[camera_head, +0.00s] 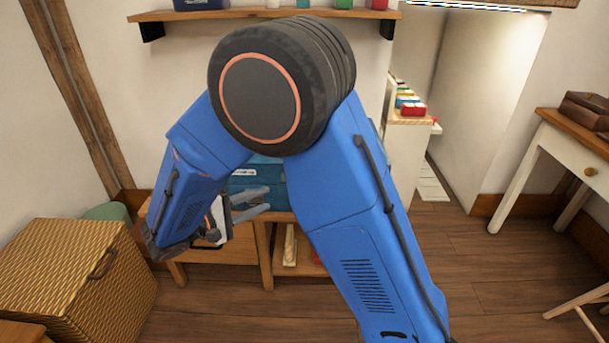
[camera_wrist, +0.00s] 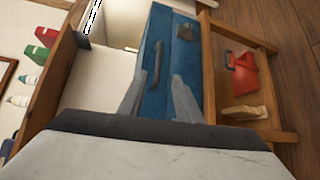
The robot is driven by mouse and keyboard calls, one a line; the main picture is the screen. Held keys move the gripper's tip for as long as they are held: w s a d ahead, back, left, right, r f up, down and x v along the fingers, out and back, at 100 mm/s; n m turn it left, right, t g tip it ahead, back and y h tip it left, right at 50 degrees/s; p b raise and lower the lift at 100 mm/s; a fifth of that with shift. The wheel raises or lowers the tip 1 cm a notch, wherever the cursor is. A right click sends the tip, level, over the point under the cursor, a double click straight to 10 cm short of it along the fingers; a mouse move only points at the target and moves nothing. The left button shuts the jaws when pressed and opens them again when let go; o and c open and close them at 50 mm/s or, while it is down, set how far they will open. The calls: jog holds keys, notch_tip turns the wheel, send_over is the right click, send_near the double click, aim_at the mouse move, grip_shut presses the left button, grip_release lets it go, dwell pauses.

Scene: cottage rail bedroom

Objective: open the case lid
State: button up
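The blue case (camera_head: 272,172) stands on a wooden bench behind my arm in the head view, which hides much of it. In the wrist view the case (camera_wrist: 158,36) appears sideways, with a dark handle (camera_wrist: 157,65) on one face and a small latch (camera_wrist: 185,31) near its far end. Its lid looks shut. My gripper (camera_head: 268,200) is in front of the case in the head view. In the wrist view its two grey fingers (camera_wrist: 158,97) are spread apart with nothing between them. The fingertips overlap the near end of the case; I cannot tell whether they touch it.
The bench (camera_head: 264,240) has a lower shelf with a red toolbox (camera_wrist: 243,72) and a wooden piece (camera_wrist: 245,112). A wall shelf (camera_head: 180,15) is above. A wicker basket (camera_head: 70,265) stands at left, a white table (camera_head: 560,150) at right.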

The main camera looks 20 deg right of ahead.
jog(key=x, duration=1.7)
jog(key=shift+w+a, duration=0.15)
jog(key=shift+w, duration=0.25)
grip_shut()
